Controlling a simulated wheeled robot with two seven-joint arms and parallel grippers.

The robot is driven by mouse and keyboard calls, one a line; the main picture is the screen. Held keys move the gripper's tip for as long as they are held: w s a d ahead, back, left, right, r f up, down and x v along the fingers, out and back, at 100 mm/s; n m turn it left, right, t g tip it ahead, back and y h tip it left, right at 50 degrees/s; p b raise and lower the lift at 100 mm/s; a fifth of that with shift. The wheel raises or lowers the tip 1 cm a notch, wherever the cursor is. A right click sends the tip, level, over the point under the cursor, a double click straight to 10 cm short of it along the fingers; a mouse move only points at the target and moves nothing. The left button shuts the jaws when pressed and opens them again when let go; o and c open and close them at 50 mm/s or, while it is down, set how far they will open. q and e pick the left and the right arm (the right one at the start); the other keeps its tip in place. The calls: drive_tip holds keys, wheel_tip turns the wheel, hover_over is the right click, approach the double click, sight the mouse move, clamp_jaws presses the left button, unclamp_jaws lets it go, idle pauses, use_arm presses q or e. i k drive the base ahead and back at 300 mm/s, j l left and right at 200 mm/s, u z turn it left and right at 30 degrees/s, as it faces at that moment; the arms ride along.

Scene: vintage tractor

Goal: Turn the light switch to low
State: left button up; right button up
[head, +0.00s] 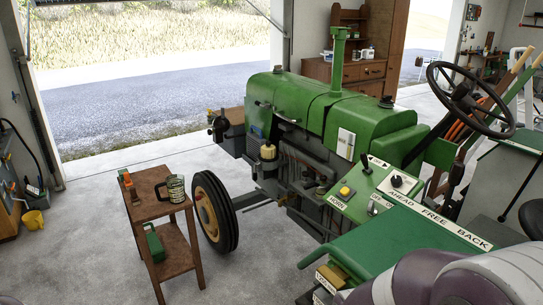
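The green tractor (345,120) stands in the middle of the head view. On its sloped green control panel (372,192) is a round black knob (397,181) on a pale plate, which looks like the light switch. Its setting is too small to read. To its left, a yellow button (345,191) sits above a label reading HORN. A short black lever (366,165) stands at the panel's upper edge. Neither of my grippers shows in this view.
The steering wheel (470,101) rises right of the panel. A strip marked AHEAD FREE BACK (437,220) runs below it. Rounded grey and purple shapes fill the bottom right corner.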

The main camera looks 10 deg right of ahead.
sight(396, 182)
drive_tip(key=i+j+u, duration=0.35)
drive_tip(key=i, duration=0.3)
drive_tip(key=i+u, duration=0.3)
drive_tip(key=i, duration=0.35)
drive_tip(key=i+z, duration=0.2)
drive_tip(key=z, duration=0.25)
drive_tip(key=i+j+z, duration=0.15)
drive_tip(key=z, duration=0.3)
drive_tip(key=i+j+z, duration=0.2)
drive_tip(key=z, duration=0.2)
drive_tip(key=i+j+z, duration=0.2)
drive_tip(key=z, duration=0.25)
drive_tip(key=j, duration=0.05)
